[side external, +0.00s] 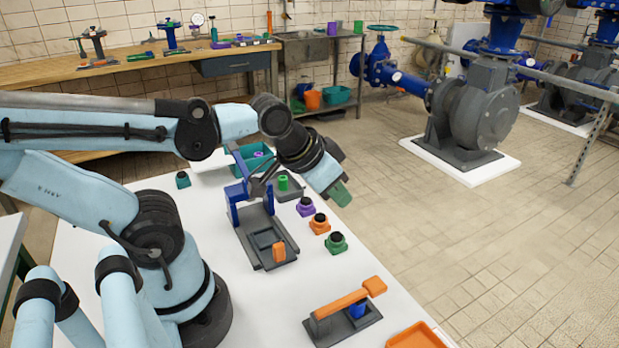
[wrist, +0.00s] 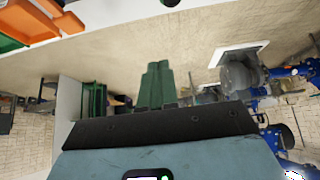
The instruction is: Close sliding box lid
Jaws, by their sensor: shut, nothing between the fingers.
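My gripper (side external: 340,194) is shut and empty, held above the table's far right side, to the right of the grey fixture. Its green fingers show pressed together in the wrist view (wrist: 158,85). A dark grey box-like fixture (side external: 262,238) stands mid-table, with an orange handle block (side external: 279,252) at its near end and a blue upright frame (side external: 237,197) at its far end. It looks like the sliding box, but I cannot tell for sure. My gripper is apart from it. The lid's exact position is unclear, and my arm covers part of the area behind the frame.
Purple, orange and green button blocks (side external: 320,224) line the table's right side. An orange lever (side external: 348,303) on a grey base and an orange tray (side external: 418,337) are at the near right. A teal bin (side external: 252,160) stands behind. The white table (side external: 255,312) is bare near the front.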

